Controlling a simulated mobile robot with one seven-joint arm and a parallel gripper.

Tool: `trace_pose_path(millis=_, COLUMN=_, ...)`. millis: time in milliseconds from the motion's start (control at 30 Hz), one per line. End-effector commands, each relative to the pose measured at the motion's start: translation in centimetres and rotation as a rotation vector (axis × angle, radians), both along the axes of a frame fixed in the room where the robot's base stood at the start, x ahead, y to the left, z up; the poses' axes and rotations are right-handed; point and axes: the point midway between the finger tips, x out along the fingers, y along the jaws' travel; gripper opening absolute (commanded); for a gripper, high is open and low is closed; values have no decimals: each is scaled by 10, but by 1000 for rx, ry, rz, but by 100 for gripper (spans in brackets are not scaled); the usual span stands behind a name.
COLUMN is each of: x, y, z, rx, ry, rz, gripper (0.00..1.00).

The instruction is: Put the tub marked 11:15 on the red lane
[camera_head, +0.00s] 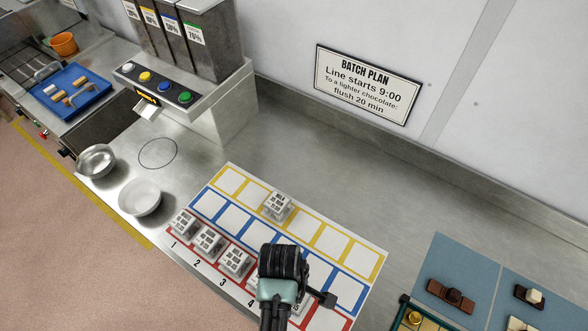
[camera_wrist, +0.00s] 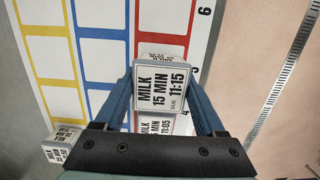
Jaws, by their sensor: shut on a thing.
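The tub marked 11:15 (camera_wrist: 163,88) is between the two blue fingers of my gripper (camera_wrist: 162,100) in the wrist view. Its label reads MILK 15 MIN, DUE 11:15. It is over the red lane (camera_wrist: 160,14), around place 5, between the 11:05 tub and the number 6. I cannot tell whether it touches the board. In the head view my gripper (camera_head: 285,285) hides most of it. The 11:05 tub (camera_wrist: 158,125) sits close beside it in the red lane at place 4.
Tubs stand at red places 1 (camera_head: 183,222), 2 (camera_head: 208,241) and 3 (camera_head: 235,262). One tub (camera_head: 277,205) sits on the yellow lane. The blue lane looks empty. Blue mats with chocolate pieces (camera_head: 450,296) lie to the right; two bowls (camera_head: 140,197) stand left.

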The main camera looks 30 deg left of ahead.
Motion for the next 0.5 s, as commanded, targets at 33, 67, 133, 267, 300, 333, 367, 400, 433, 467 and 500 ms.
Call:
trace_pose_path(millis=33, x=-1, y=0, z=-7, rx=-1, ry=3, rz=1, gripper=10)
trace_pose_path(millis=67, x=-1, y=0, z=-12, rx=-2, ry=4, rz=1, gripper=10)
trace_pose_path(millis=133, x=-1, y=0, z=-21, rx=-2, ry=3, rz=1, gripper=10)
trace_pose_path(millis=267, x=0, y=0, z=-32, rx=0, ry=1, rz=1, gripper=10)
trace_pose_path(millis=300, x=0, y=0, z=-33, rx=0, ry=0, rz=1, gripper=10)
trace_pose_path(millis=333, x=0, y=0, z=-33, rx=0, ry=0, rz=1, gripper=10)
trace_pose_path(millis=367, x=0, y=0, z=-33, rx=0, ry=0, rz=1, gripper=10)
trace_pose_path(millis=400, x=0, y=0, z=-33, rx=0, ry=-1, rz=0, gripper=10)
trace_pose_path(millis=433, x=0, y=0, z=-33, rx=0, ry=-1, rz=0, gripper=10)
trace_pose_path(millis=467, x=0, y=0, z=-33, rx=0, ry=0, rz=0, gripper=10)
trace_pose_path(millis=500, x=0, y=0, z=-33, rx=0, ry=0, rz=0, gripper=10)
